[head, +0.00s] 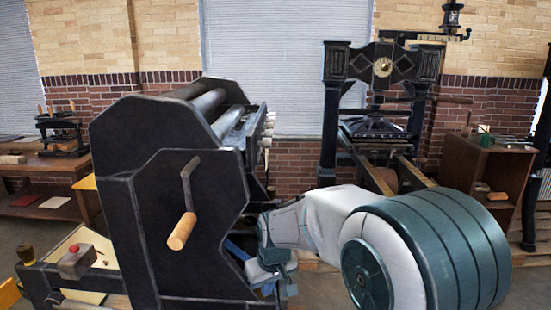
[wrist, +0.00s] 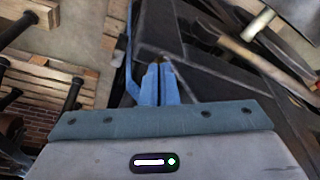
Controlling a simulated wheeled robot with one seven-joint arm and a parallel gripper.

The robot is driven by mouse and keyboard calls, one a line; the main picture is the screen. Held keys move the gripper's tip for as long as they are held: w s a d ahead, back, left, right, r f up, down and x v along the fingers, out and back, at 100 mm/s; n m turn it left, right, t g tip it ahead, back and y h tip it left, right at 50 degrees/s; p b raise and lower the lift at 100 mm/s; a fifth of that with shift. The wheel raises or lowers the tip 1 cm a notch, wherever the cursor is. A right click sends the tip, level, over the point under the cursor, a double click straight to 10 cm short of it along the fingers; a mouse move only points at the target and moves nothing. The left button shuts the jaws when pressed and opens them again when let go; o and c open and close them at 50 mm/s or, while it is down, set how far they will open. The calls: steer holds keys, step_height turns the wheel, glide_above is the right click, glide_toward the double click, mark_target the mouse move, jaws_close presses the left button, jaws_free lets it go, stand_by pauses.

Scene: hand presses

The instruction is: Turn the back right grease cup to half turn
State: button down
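The dark roller press (head: 165,225) stands at the left of centre in the head view, with a crank and wooden handle on its near side. My gripper (wrist: 158,70) reaches in at the press's right side; the side plate hides part of it in the head view. In the wrist view its two blue fingers are close together, with a small brass-brown piece (wrist: 152,74) between their tips. This looks like the back right grease cup, mostly covered by the fingers. Its turn position cannot be read. A similar brass cup (head: 26,254) sits at the front left of the press bed.
A red-knobbed block (head: 76,260) rests on the press bed. A tall iron hand press (head: 335,110) stands behind, with a wooden cabinet (head: 478,170) at right.

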steer(key=shift+s+a, duration=0.15)
steer(key=shift+a, duration=0.45)
stand_by(0.3)
steer(key=shift+s, duration=0.1)
steer(key=w+p+v, duration=0.1)
steer(key=p+v, duration=0.2)
steer(key=v, duration=0.2)
steer(key=shift+s+a+r, duration=0.25)
steer(key=shift+r, duration=0.3)
